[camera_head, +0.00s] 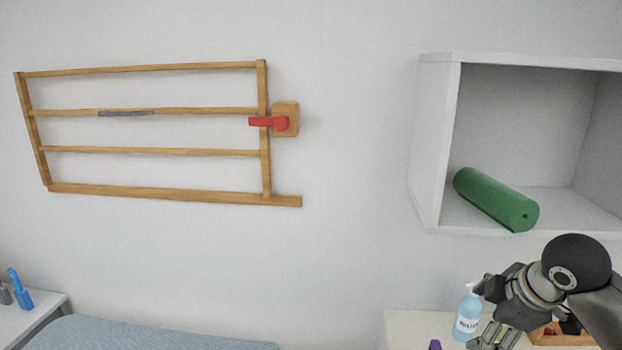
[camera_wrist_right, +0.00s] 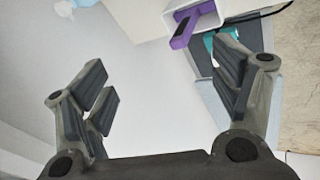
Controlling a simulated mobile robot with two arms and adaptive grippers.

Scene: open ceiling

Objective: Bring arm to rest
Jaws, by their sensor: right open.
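My right gripper (camera_head: 492,338) is at the lower right of the head view, its arm coming in from the right edge. It is in front of the white surface with the bottle and below the wall shelf. In the right wrist view my right gripper (camera_wrist_right: 165,95) has its fingers wide apart, with nothing held between them. A pale floor or wall area fills the space between the fingers. My left gripper does not show in either view.
A white wall shelf (camera_head: 440,140) holds a green roll (camera_head: 495,199). A soap bottle (camera_head: 467,313) stands on a white surface (camera_head: 405,325) beside my right gripper. A wooden rack (camera_head: 150,152) with a red latch (camera_head: 268,122) is on the wall. A purple object (camera_wrist_right: 184,28) shows in the wrist view.

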